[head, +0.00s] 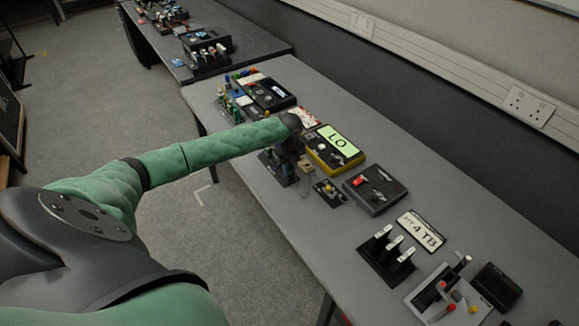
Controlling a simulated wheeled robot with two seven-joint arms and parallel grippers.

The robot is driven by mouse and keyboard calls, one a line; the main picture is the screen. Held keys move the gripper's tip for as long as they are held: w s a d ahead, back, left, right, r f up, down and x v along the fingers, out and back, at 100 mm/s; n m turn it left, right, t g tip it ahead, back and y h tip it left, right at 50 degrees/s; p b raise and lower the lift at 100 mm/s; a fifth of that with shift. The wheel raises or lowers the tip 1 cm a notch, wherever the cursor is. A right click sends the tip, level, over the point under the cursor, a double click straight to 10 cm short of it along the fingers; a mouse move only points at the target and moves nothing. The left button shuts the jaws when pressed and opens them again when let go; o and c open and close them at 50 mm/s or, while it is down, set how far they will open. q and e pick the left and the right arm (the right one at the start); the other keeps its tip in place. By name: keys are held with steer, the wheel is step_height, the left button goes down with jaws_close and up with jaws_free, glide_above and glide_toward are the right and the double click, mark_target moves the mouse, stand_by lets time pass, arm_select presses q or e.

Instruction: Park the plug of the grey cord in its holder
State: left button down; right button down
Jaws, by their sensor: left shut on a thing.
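My left arm in its green sleeve reaches in from the left over the long grey table. My left gripper (288,158) points down at the table's near side, left of the yellow device with the "LO" display (334,146). It is shut on what seems to be the plug of the grey cord; the plug is too small and dark to make out. A thin cord loop (308,199) hangs near the gripper by the table's near edge. A dark stand (280,170) lies directly below the gripper, partly hidden by it; I cannot tell if it is the holder. My right gripper is not in view.
Right of the gripper are a small black base with a yellow knob (329,192) and a dark box with a red part (374,188). A black rack (385,257) stands further along the table. A black case (269,94) lies behind the gripper.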

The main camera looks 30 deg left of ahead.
arm_select(q)
steer(key=shift+p, duration=0.3)
stand_by(0.5)
steer(key=shift+f, duration=0.4)
stand_by(0.7)
steer(key=shift+p, duration=0.35)
steer(key=c, duration=1.2)
jaws_free()
steer(key=shift+r, duration=0.15)
steer(key=shift+r+p, duration=1.95)
steer(key=shift+r, duration=0.4)
